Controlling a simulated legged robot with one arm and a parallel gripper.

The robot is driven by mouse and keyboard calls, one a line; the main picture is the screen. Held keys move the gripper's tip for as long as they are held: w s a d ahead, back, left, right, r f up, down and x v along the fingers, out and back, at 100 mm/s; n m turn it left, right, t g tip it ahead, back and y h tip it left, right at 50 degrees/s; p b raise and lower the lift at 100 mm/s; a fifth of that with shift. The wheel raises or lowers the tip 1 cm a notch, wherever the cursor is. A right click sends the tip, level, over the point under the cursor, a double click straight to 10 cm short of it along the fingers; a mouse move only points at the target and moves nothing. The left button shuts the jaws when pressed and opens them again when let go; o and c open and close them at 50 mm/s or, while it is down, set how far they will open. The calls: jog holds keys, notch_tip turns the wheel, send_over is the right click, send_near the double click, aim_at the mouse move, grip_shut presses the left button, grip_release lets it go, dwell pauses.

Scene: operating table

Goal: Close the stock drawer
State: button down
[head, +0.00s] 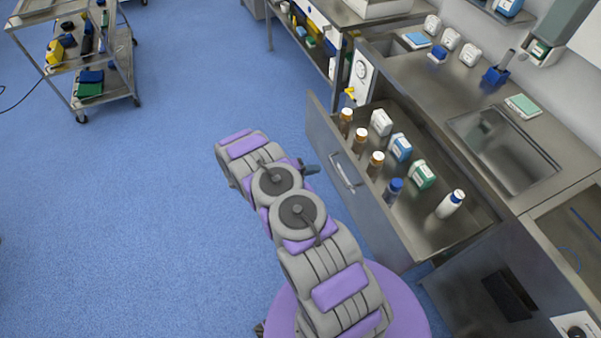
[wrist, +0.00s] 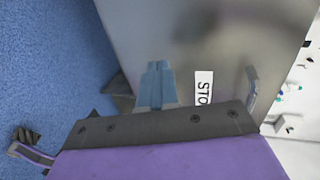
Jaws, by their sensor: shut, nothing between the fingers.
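The stock drawer (head: 382,222) stands pulled out from the steel counter, with several bottles inside. Its grey front also fills much of the wrist view (wrist: 210,35), with a white label (wrist: 203,88) reading "STO", the rest hidden. The drawer handle (head: 342,172) is a metal bar, also at the right in the wrist view (wrist: 252,88). My gripper (head: 312,169) is in front of the drawer face, near the handle. Its blue fingers (wrist: 157,75) are together and empty, pointing at the panel left of the label. I cannot tell whether they touch it.
Brown-glass and white bottles (head: 400,148) stand upright in the drawer. The counter above holds a sink (head: 500,150) and small containers. A steel shelf unit (head: 325,50) stands beyond the drawer. A trolley (head: 105,88) is far left. The blue floor left of my arm is clear.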

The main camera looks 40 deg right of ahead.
jog(key=shift+s+d+b, duration=0.25)
jog(key=shift+d, duration=0.8)
jog(key=shift+s+d+b, duration=0.2)
jog(key=shift+d+b, duration=0.05)
jog(key=shift+d, duration=0.8)
jog(key=shift+s+d, duration=0.1)
